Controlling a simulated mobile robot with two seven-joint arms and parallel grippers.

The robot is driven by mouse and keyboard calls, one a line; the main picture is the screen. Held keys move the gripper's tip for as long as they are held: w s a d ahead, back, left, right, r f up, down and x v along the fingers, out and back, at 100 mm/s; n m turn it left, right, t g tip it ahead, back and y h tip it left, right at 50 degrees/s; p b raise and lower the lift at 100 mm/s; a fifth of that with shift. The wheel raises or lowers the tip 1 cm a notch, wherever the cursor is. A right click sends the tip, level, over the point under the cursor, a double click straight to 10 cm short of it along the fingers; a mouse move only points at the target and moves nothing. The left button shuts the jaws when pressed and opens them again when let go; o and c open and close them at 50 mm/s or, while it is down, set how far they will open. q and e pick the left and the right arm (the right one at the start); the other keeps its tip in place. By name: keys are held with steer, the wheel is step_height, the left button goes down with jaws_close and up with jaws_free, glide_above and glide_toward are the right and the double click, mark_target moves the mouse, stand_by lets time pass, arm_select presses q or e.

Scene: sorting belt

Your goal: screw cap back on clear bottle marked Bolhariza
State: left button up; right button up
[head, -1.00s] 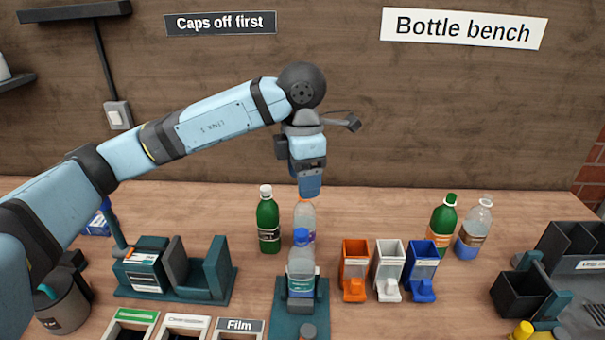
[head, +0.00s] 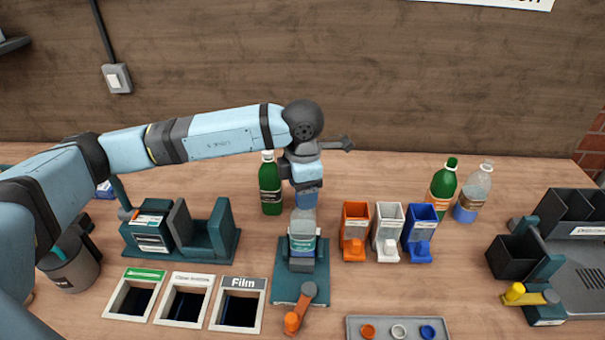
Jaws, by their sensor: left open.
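A clear bottle (head: 302,233) with a pale label stands upright in the dark teal holder (head: 287,290) at the middle front. The label is too small to read. My left gripper (head: 307,202) points down directly over the bottle's top, jaws open. Its blue lower end overlaps the bottle's neck in the picture. The cap is hidden or cannot be told from the blue gripper part, and contact is unclear. My right gripper is out of view.
A green bottle (head: 270,184) stands close behind to the left. Orange (head: 355,230), white (head: 389,230) and blue (head: 420,232) bins stand right of the holder. An orange-ended lever (head: 300,309) sits at the holder's front. A grey tray (head: 375,338) holds coloured discs. More bottles (head: 466,206) stand behind right.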

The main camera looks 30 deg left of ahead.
arm_select(q)
steer(key=shift+f, duration=0.2)
steer(key=c, duration=1)
steer(key=shift+f+m+b, duration=0.1)
steer(key=shift+m+b, duration=1.05)
steer(key=shift+m, duration=0.15)
steer(key=shift+m+b, duration=0.65)
steer(key=shift+m, duration=0.65)
